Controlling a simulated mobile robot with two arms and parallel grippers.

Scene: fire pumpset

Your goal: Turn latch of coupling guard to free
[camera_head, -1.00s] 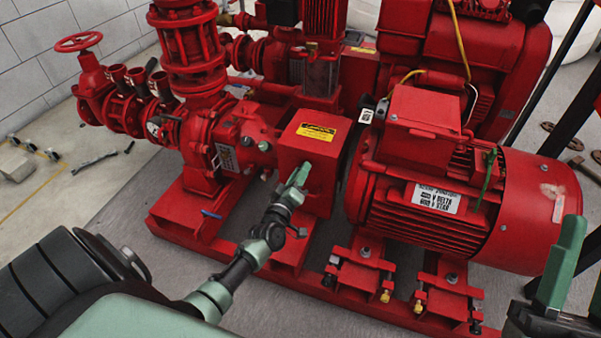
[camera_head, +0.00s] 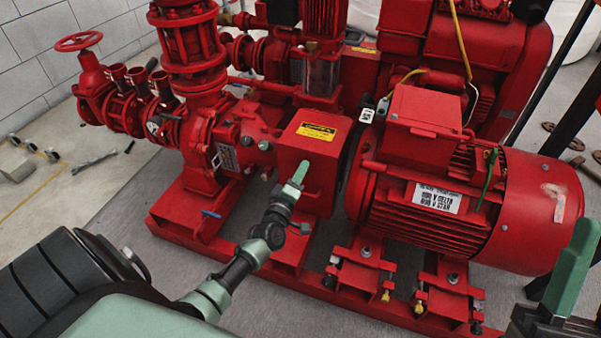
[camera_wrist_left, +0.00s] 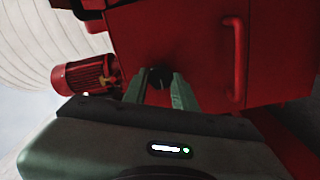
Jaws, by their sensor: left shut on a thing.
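The coupling guard (camera_head: 294,155) is a red box with a yellow warning label on top, between the pump and the motor. My left gripper (camera_head: 301,168) is at its front face. In the left wrist view, the left gripper (camera_wrist_left: 160,80) has its two green fingers on either side of a small dark latch knob (camera_wrist_left: 160,74) on the red face, and is shut on it. The latch is hidden behind the fingers in the head view. A green finger of my right gripper (camera_head: 572,268) shows at the lower right, far from the guard; its opening cannot be made out.
The red motor (camera_head: 455,210) stands right of the guard, and the red pump (camera_head: 235,140) stands left of it. A red handle (camera_wrist_left: 235,60) sticks out beside the latch in the wrist view. The red base frame (camera_head: 265,252) runs below.

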